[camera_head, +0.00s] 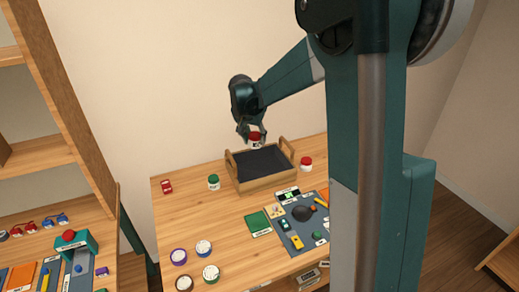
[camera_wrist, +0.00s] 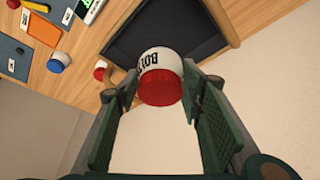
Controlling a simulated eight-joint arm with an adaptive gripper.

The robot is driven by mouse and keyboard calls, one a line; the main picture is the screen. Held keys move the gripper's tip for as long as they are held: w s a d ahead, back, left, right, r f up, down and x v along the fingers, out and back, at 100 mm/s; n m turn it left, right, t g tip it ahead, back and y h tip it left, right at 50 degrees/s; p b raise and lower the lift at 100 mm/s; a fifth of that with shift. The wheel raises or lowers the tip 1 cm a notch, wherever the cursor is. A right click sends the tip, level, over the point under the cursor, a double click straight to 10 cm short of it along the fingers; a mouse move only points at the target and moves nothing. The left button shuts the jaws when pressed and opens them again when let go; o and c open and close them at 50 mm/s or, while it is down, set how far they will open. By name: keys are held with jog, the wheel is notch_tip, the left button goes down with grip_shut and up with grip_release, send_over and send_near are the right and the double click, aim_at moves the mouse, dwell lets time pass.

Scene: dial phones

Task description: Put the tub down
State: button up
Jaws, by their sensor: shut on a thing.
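A white tub with a red lid (camera_head: 255,139) is held in my gripper (camera_head: 250,130), in the air over the back part of a wooden crate. In the wrist view the tub (camera_wrist: 160,78) sits between the two fingers of my gripper (camera_wrist: 162,85), red end toward the camera, with part of its dark lettering showing. The wooden crate (camera_head: 267,182) has a dark lining and two raised handles, and it stands at the back of the table. In the wrist view the dark inside of the crate (camera_wrist: 150,33) lies beyond the tub.
A red-lidded tub (camera_head: 306,163) stands right of the crate and a green-lidded tub (camera_head: 213,182) left of it. A red item (camera_head: 166,187) lies farther left. Several round tubs (camera_head: 204,247) stand at the front. A grey board (camera_head: 300,228) with small items is at right. The table's left middle is clear.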

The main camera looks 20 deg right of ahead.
jog(key=w+d, duration=0.1)
jog(key=d, duration=0.3)
send_over(263, 175)
jog(key=s+a, duration=0.1)
notch_tip(263, 175, down, 10)
jog(key=shift+s+a+f, duration=0.1)
jog(key=shift+a+f, duration=0.05)
jog(key=shift+f, duration=0.35)
jog(key=shift+f+b, duration=0.4)
jog(key=shift+f, duration=2.75)
jog(key=shift+f, duration=0.1)
jog(key=shift+f, duration=1.75)
jog(key=shift+f+b, duration=0.15)
jog(key=shift+b, duration=0.25)
